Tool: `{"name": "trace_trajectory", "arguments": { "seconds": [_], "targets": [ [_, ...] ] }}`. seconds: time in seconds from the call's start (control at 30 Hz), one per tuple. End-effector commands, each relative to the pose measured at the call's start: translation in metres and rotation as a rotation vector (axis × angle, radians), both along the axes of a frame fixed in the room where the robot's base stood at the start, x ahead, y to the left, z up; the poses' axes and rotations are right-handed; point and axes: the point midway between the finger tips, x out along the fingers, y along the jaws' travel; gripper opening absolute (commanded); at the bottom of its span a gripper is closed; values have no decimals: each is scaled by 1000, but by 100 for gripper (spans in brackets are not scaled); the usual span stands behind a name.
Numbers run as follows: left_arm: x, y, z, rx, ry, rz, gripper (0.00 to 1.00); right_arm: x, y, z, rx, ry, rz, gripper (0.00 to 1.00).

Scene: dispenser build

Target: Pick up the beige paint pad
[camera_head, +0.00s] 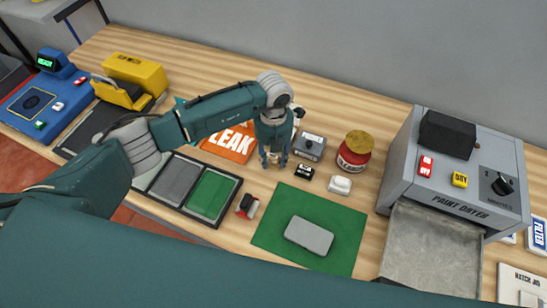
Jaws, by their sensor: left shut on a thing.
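My left gripper (273,162) points down at the middle of the wooden table, just left of a small black block. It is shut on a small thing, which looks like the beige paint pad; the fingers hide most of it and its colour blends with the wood. I cannot tell whether it touches the table. No other beige pad shows clearly. My right gripper is not in view.
A green mat (267,237) with a grey pad (309,236) lies in front. A red jar (355,152), a white block (340,186) and a grey box (310,147) stand close right of the gripper. The paint dryer (400,165) stands further right. A tray with colour panels (238,198) lies left.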

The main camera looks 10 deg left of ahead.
Motion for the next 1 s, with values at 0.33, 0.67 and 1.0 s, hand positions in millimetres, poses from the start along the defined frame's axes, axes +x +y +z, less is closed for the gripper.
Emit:
{"name": "trace_trajectory", "arguments": {
  "seconds": [0.33,0.67,1.0],
  "targets": [
    [2,0,36,-1,-7,-2,17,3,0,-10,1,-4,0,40],
    [2,0,129,-2,-8,-1,17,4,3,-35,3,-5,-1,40],
    [1,0,191,0,-2,0,17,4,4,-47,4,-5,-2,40]
  ]
}}
